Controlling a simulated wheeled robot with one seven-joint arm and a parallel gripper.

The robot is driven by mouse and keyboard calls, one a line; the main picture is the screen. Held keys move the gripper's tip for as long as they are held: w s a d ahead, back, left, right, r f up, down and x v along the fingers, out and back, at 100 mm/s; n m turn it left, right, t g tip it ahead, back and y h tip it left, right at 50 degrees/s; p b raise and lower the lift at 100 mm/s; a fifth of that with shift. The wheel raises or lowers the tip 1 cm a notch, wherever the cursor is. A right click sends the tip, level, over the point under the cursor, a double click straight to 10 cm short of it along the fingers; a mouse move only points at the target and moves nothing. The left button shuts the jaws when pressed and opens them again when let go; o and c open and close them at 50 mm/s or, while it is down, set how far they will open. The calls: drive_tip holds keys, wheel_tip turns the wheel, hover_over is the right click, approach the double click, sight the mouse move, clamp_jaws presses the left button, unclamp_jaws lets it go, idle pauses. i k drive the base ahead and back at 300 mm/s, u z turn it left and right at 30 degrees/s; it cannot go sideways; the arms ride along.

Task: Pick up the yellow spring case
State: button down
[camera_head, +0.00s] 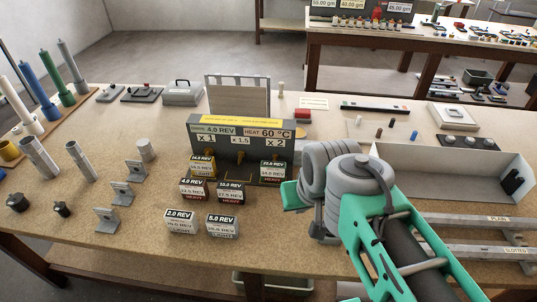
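The yellow spring case (203,167) is a small box with a white label on its front. It sits at the left end of the grey test stand, by the stand's "x 1" mark. My arm comes in from the lower right, and its wrist hides part of the bench. A green end part of my arm (292,196) shows left of the grey joint, right of the yellow case and apart from it. My gripper's fingers cannot be made out, so whether it is open or shut is unclear.
Dark cases (193,190) and (231,191) stand in front of the stand (240,133), another dark case (272,171) at its right end. Pale cases (180,222) and (222,226) are nearer. Metal brackets (122,193) stand left; an open grey tray (450,172) lies right.

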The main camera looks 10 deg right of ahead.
sight(200, 166)
drive_tip(key=u, duration=0.5)
drive_tip(key=k, duration=0.55)
drive_tip(key=u, duration=1.05)
drive_tip(key=i, duration=1.3)
drive_tip(key=u, duration=0.1)
